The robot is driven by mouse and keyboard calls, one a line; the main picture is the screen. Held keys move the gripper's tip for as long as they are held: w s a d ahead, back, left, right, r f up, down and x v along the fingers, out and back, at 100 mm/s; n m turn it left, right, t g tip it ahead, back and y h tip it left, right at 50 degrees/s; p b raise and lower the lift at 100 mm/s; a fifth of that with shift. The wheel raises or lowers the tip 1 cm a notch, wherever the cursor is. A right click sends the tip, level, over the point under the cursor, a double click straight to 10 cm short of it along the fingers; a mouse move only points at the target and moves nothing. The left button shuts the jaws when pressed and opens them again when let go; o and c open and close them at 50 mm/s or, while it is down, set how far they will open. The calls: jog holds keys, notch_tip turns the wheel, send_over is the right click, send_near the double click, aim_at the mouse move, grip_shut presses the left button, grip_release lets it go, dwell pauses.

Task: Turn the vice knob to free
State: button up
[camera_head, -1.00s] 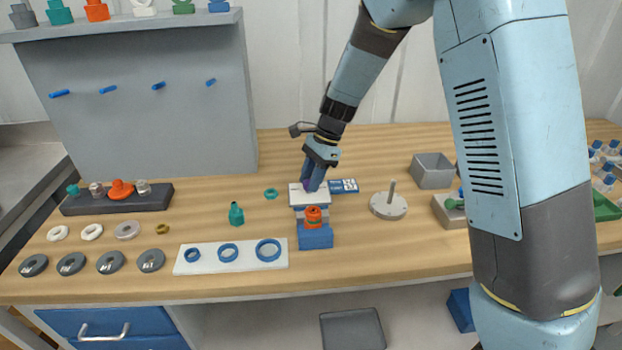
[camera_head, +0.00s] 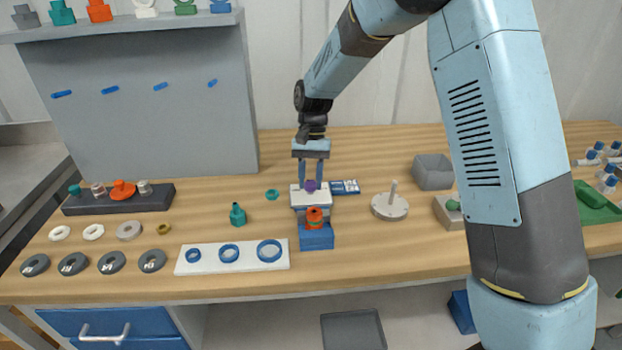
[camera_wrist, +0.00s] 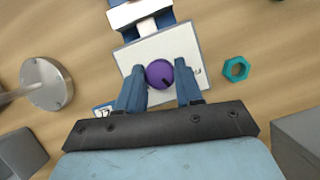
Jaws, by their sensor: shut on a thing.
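The vice knob (camera_head: 310,186) is a small purple round knob on a white plate (camera_head: 325,199) at the back of the vice. In the wrist view the purple knob (camera_wrist: 160,73) shows a dark pointer mark towards its lower right side. My gripper (camera_head: 313,184) comes down from above with one blue finger on each side of the knob. It is shut on the knob. The wrist view shows both fingertips (camera_wrist: 160,76) flanking it. The vice's blue base (camera_head: 316,240) and an orange ring-shaped part (camera_head: 314,216) are at its front.
A teal nut (camera_head: 272,194) and a teal bottle-shaped part (camera_head: 238,215) are to the left. A grey disc with a post (camera_head: 390,205) and a grey bin (camera_head: 432,172) stand right. A white plate with blue rings (camera_head: 232,257) lies front left.

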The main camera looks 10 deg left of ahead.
jog(key=n, duration=0.1)
jog(key=n+h, duration=0.1)
jog(key=n, duration=0.1)
jog(key=shift+w+a+r+n, duration=0.1)
jog(key=shift+a+n, duration=0.1)
jog(key=shift+n, duration=0.1)
jog(key=shift+n+t+h, duration=0.6)
jog(key=shift+n+h, duration=0.2)
jog(key=shift+n, duration=1)
jog(key=o, duration=1)
jog(key=shift+o, duration=0.2)
jog(key=v, duration=1.3)
jog(key=shift+a+r, duration=0.2)
